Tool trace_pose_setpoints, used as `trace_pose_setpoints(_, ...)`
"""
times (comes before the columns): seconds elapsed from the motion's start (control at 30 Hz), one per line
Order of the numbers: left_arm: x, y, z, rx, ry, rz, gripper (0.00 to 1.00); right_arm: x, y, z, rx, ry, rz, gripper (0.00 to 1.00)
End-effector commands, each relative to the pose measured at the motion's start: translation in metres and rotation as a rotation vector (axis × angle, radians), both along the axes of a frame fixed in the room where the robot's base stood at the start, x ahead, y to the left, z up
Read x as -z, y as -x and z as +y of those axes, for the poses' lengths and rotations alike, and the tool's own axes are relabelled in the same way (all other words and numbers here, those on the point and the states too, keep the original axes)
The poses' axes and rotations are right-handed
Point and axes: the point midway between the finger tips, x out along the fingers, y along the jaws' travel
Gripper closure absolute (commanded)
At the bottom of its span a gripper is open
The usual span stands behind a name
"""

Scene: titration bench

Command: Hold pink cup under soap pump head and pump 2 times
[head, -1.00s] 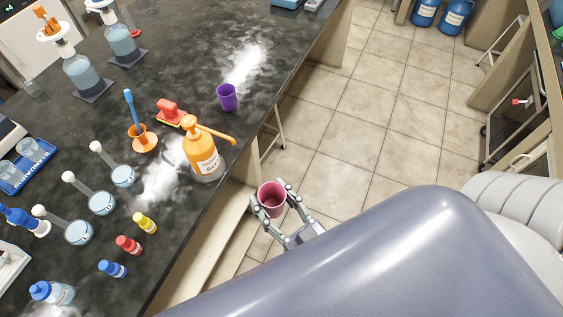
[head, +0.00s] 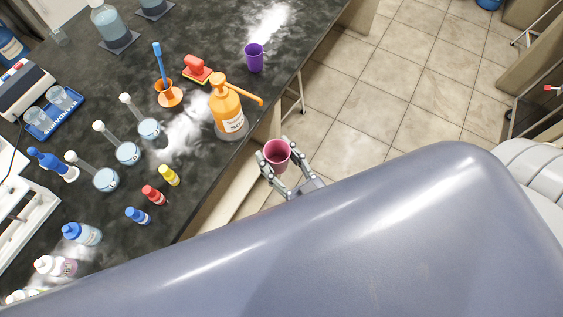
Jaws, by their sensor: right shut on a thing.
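The pink cup (head: 277,152) is upright in my right gripper (head: 275,160), whose fingers are shut around its sides. It is held off the bench's right edge, with the floor behind it. The orange soap pump bottle (head: 229,112) stands on the bench near that edge. Its pump head (head: 240,90) has a long spout pointing right, out toward the edge. In the picture the cup is below and to the right of the spout tip, apart from it. My left gripper is not in view.
The dark bench (head: 215,185) holds a purple cup (head: 254,58), a red block-like item (head: 196,69), an orange holder with a blue stick (head: 168,94), several round flasks (head: 128,153) and small coloured bottles (head: 153,194).

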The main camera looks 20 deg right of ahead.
Motion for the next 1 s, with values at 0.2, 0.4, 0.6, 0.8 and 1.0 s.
trace_pose_setpoints(0.2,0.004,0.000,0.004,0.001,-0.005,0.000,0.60,-0.003,-0.022,-0.001,0.001,0.001,-0.003,0.78)
trace_pose_setpoints(0.4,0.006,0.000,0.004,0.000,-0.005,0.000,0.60,-0.004,-0.041,-0.002,0.001,0.000,-0.003,0.78)
trace_pose_setpoints(0.6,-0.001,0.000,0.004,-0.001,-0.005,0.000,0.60,-0.010,-0.060,-0.002,0.000,0.000,-0.002,0.78)
trace_pose_setpoints(0.8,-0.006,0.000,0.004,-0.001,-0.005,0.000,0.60,-0.012,-0.078,-0.003,0.001,0.001,-0.002,0.78)
trace_pose_setpoints(1.0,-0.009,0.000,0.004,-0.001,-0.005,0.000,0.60,-0.014,-0.094,-0.004,0.000,0.001,-0.001,0.78)
